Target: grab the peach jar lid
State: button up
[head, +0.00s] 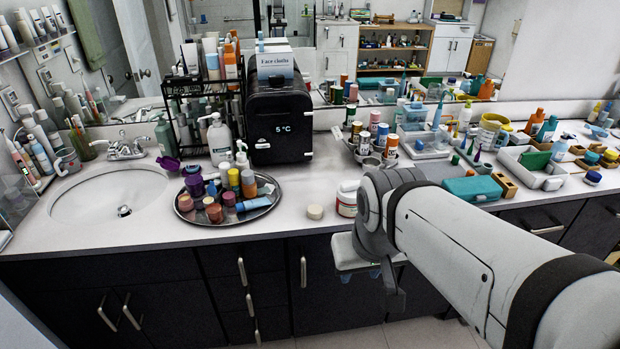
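A small, round, pale peach-cream lid (315,212) lies flat on the white counter, right of the oval tray and near the front edge. It looks like the peach jar lid. A white jar with a red label (347,199) stands just right of it, partly behind my arm. My gripper (378,272) hangs in front of the counter edge, below and right of the lid and apart from it. My wrist hides much of it, so its opening does not show.
An oval metal tray (262,213) crowded with bottles and jars, some peach-coloured, sits left of the lid. A black mini fridge (279,125) stands behind. The sink (105,205) is at left. Bare counter surrounds the lid's left and front. Cluttered trays fill the right side.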

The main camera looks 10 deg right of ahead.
aim_at(315, 211)
jog(key=u, duration=0.05)
jog(key=i, duration=1)
jog(key=k, duration=0.15)
jog(key=z, duration=0.1)
